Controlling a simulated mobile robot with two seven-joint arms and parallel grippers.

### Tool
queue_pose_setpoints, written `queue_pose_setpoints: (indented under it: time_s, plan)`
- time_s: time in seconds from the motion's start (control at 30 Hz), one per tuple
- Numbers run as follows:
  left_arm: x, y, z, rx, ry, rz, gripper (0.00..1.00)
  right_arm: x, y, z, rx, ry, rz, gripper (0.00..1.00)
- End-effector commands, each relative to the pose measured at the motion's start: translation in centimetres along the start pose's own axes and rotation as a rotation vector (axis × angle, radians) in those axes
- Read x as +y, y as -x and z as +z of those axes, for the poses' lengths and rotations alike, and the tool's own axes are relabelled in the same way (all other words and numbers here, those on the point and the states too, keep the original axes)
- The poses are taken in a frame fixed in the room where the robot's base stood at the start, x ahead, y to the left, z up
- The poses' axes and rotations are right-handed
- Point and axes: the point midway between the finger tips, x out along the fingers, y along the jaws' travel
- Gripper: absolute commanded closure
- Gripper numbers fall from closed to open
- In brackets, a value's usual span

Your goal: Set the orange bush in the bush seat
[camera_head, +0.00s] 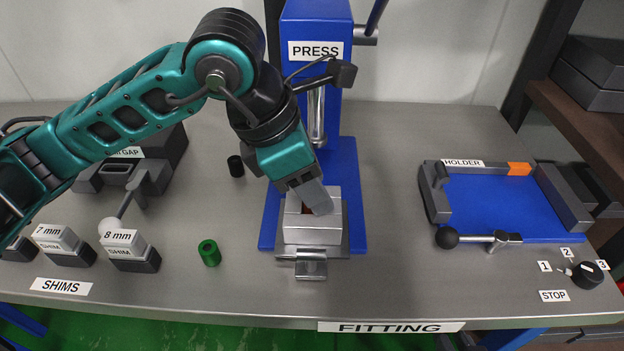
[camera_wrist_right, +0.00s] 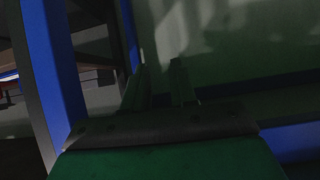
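The bush seat (camera_head: 312,235) is a silver block on the blue press base, below the press ram. My left gripper (camera_head: 316,200) points down into the top of this block. A small brownish-orange patch (camera_head: 306,209) shows beside the fingertips, inside the block's opening; it may be part of the orange bush, which is otherwise hidden. The near finger covers the space between the fingers, so I cannot tell whether they are shut on it. In the right wrist view my right gripper (camera_wrist_right: 162,85) is dark, with its two fingers apart and nothing visible between them.
The blue press (camera_head: 318,75) stands behind the seat. A green bush (camera_head: 209,253) and a black bush (camera_head: 236,166) stand left of it. Shim blocks (camera_head: 130,250) sit at the left. The blue holder (camera_head: 500,205) and a stop knob (camera_head: 587,275) are at the right.

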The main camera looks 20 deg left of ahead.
Motion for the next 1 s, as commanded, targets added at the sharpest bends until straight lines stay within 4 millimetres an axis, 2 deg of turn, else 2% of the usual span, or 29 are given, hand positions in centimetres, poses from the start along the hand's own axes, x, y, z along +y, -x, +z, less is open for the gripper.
queue_pose_setpoints:
  time_s: [0.03, 0.27, 0.53, 0.73, 0.9, 1.0]
  plan:
    - [-0.3, -0.6, -0.3, 0.011, 0.001, -0.012, 0.5, 0.0, -0.1, 0.1, 0.0, 0.0, 0.001, 0.73]
    - [-0.3, -0.6, -0.3, 0.011, 0.001, -0.014, 0.5, 0.2, 0.0, 0.2, -0.001, -0.001, 0.005, 0.73]
    - [-0.3, 1.1, 0.4, 0.011, 0.0, -0.013, 0.5, 0.6, 1.2, -0.8, -0.006, -0.002, 0.017, 0.73]
    - [0.0, 5.9, 0.5, 0.004, 0.0, -0.003, 0.5, 1.0, 1.2, 0.5, -0.024, -0.003, 0.029, 0.73]
    - [0.0, 9.7, 0.5, 0.003, 0.0, -0.004, 0.5, 1.0, 1.5, 0.0, -0.014, -0.002, 0.031, 0.73]
    - [0.0, 11.2, 0.5, 0.003, 0.0, -0.004, 0.5, 1.0, 1.6, -0.1, -0.011, 0.0, 0.032, 0.73]
